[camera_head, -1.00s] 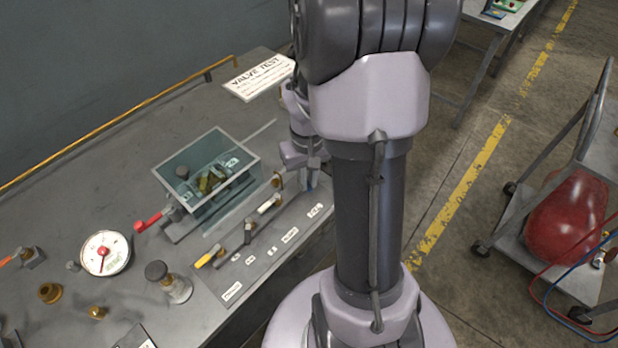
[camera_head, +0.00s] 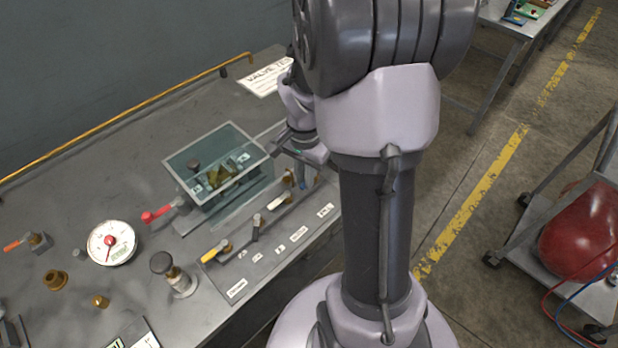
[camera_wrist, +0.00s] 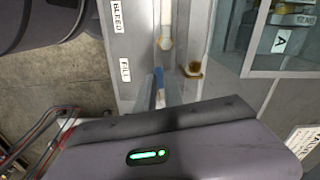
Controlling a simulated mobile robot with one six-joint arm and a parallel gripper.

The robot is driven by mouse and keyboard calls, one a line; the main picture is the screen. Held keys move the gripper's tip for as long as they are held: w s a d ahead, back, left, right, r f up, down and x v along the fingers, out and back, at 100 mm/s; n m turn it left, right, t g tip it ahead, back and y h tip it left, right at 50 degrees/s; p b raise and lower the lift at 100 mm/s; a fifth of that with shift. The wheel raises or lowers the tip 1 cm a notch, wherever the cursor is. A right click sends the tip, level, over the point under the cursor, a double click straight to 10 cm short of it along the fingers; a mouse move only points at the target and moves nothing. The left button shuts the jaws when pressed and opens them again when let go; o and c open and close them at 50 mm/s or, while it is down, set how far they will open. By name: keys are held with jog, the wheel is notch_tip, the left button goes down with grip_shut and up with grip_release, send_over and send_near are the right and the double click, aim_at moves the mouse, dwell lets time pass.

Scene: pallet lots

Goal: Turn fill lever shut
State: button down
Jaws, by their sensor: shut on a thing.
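The fill lever has a blue handle (camera_wrist: 158,84), seen in the wrist view beside the FILL label (camera_wrist: 125,70). In the head view a small blue part of it (camera_head: 302,183) shows below my gripper (camera_head: 300,168), at the right end of the valve row. A brass fitting (camera_wrist: 191,70) stands just right of the handle in the wrist view.
A clear tank (camera_head: 217,165) stands close left of my gripper. The white-handled bleed lever (camera_head: 279,200), a yellow lever (camera_head: 215,251) and a red lever (camera_head: 160,213) are nearby. A gauge (camera_head: 112,243) and a valve sign (camera_head: 266,78) are on the bench.

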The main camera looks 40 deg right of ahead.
jog(key=shift+w+m, duration=0.4)
jog(key=shift+m, duration=0.7)
jog(key=shift+w+m, duration=0.1)
jog(key=shift+m, duration=0.2)
jog(key=c, duration=1.5)
grip_release()
jog(key=shift+o, duration=0.2)
